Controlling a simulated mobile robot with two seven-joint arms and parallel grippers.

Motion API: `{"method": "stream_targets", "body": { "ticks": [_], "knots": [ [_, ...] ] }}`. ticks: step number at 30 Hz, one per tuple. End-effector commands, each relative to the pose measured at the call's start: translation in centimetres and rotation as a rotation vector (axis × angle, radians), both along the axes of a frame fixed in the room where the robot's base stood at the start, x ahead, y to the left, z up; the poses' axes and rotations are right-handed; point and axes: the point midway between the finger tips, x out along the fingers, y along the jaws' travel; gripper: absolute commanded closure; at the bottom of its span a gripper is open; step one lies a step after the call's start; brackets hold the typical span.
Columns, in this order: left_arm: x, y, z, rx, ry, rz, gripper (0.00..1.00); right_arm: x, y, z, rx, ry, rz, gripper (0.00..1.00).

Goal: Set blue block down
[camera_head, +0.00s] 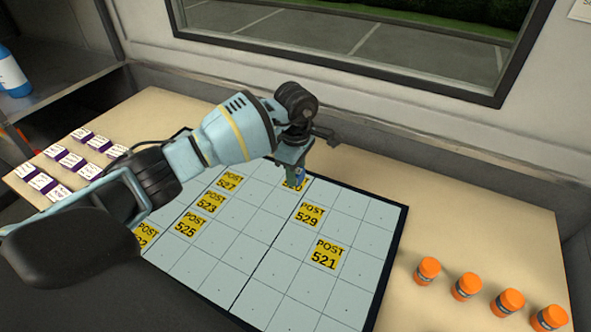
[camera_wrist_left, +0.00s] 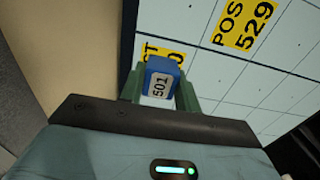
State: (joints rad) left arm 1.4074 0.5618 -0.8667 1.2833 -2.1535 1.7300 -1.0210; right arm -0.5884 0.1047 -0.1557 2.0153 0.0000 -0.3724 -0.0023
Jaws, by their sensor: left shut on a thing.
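The blue block (camera_wrist_left: 162,78), with a white label reading 501, is between the fingers of my left gripper (camera_wrist_left: 160,90) in the left wrist view. In the head view my left gripper (camera_head: 296,172) points down at the far edge of the gridded board (camera_head: 282,301), over a yellow post label. The block shows there only as a small blue patch (camera_head: 300,174). The label under it is partly covered, and its number cannot be read. I cannot tell whether the block touches the board. My right gripper is not in view.
Yellow labels, such as POST 529 (camera_head: 309,215) and POST 521 (camera_head: 326,254), mark some squares. Several orange-capped containers (camera_head: 466,287) stand right of the board. Several white-and-purple boxes (camera_head: 72,160) stand at the left. A window wall is behind the table.

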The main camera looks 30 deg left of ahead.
Motion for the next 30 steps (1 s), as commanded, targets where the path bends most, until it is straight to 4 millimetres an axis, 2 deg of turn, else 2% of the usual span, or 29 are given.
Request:
{"method": "stream_targets", "body": {
  "ticks": [10,11,15,24,30],
  "knots": [
    [0.0,0.0,-0.4,0.000,0.000,0.000,0.90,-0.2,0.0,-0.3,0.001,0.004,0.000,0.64],
    [0.0,0.0,-0.3,0.000,-0.001,0.000,0.64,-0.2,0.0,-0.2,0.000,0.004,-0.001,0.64],
    [0.0,0.0,-0.3,0.000,-0.001,0.000,0.46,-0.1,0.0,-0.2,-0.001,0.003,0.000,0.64],
    [0.0,0.0,-0.1,0.000,-0.001,0.000,0.46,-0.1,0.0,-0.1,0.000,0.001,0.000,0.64],
    [0.1,0.1,1.9,0.001,-0.005,0.001,0.46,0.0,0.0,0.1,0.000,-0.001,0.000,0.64]
  ]
}}
